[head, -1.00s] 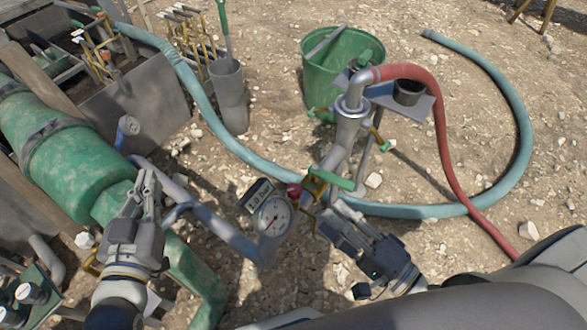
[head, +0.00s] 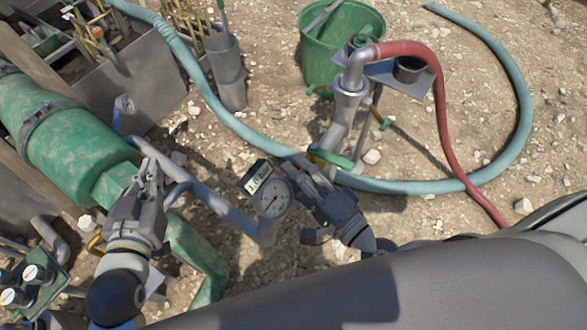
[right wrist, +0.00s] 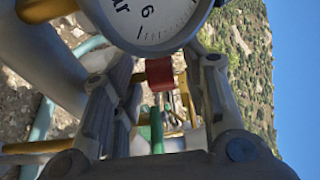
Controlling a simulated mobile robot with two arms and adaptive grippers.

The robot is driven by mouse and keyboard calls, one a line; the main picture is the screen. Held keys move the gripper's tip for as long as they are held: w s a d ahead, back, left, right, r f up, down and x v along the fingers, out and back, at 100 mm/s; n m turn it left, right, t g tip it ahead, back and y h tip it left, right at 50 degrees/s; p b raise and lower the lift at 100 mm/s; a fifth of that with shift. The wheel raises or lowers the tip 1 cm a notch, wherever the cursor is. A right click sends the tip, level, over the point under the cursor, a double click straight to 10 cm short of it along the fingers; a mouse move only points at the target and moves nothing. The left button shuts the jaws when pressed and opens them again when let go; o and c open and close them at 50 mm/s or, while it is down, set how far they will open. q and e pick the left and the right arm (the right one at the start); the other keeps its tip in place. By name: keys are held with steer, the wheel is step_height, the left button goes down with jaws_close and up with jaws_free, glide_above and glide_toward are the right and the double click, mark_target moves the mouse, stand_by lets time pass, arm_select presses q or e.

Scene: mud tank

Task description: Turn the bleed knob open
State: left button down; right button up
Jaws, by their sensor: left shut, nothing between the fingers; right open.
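The small red bleed knob (right wrist: 160,73) shows in the right wrist view, below the gauge and between the two fingers of my right gripper (right wrist: 160,85). The fingers stand apart on either side of it. I cannot tell whether either finger touches it. In the head view my right gripper (head: 300,168) covers the knob, beside the round white pressure gauge (head: 271,196) with its "1.0 bar" tag (head: 258,179). The gauge also fills the top of the right wrist view (right wrist: 155,20). My left gripper (head: 152,175) is shut and empty beside the green tank.
A green lever handle (head: 330,158) sits just beyond my right gripper. The green tank (head: 75,150) and blue-grey pipe (head: 215,200) lie to the left. A red hose (head: 443,125), teal hose (head: 510,80) and green bucket (head: 315,65) stand behind. Stony ground is open at right.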

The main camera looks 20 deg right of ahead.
arm_select(q)
steer(key=shift+w+d+r, duration=0.1)
steer(key=shift+r, duration=0.25)
arm_select(e)
steer(key=shift+w+a, duration=0.3)
steer(key=shift+w, duration=0.35)
